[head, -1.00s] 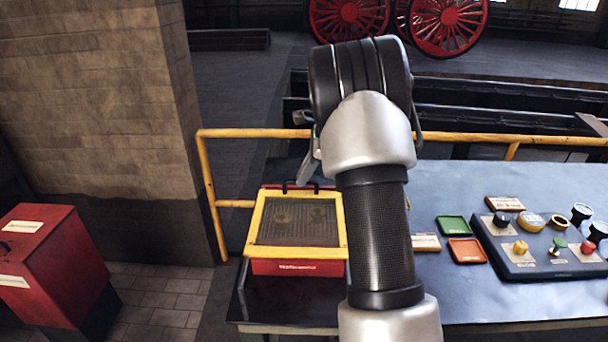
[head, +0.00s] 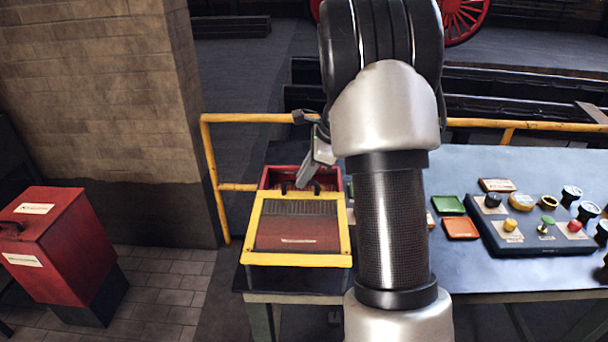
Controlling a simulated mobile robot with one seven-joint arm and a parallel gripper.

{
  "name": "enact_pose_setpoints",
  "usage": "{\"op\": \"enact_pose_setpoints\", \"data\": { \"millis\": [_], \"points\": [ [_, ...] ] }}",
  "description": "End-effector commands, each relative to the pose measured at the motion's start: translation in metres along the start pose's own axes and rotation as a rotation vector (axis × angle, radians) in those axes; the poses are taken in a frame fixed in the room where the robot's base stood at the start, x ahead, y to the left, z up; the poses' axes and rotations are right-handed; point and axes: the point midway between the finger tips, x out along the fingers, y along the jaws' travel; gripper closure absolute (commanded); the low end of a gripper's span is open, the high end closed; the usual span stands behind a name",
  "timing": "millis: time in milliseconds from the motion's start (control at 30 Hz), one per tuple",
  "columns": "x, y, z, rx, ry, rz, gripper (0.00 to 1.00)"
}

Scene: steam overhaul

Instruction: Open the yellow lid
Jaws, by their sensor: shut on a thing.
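The yellow lid (head: 347,230) is a yellow frame around dark see-through mesh, on a red box (head: 275,178) at the left end of the table. The lid is raised and tilted towards me. Its far edge, with a dark handle, is away from the box's back, and red shows beyond that edge. A red face with a pale label shows through the mesh. My gripper (head: 306,184) is at the handle and shut on it. My forearm stands just right of the lid. The fingertips are small and partly hidden, so the exact grip is unclear.
A control panel (head: 525,243) with several knobs lies on the table's right, beside green (head: 447,205) and orange (head: 461,228) plates. A yellow rail (head: 250,118) runs behind the table. A red bin (head: 50,245) and a brick pillar (head: 95,100) stand left.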

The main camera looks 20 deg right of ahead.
Motion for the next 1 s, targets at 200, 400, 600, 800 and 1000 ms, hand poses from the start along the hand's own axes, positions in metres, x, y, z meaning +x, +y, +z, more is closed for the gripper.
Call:
{"op": "enact_pose_setpoints", "data": {
  "millis": [200, 400, 600, 800, 1000],
  "points": [
    [0.0, 0.0, 0.0, 0.0, 0.0, -0.001, 0.71],
    [-0.001, 0.0, 0.0, 0.0, 0.0, -0.001, 0.71],
    [-0.02, -0.002, 0.0, -0.001, 0.0, -0.004, 0.71],
    [-0.066, -0.002, 0.0, -0.001, 0.0, -0.007, 0.71],
    [-0.116, -0.002, 0.0, -0.001, 0.0, -0.006, 0.71]
  ]
}}
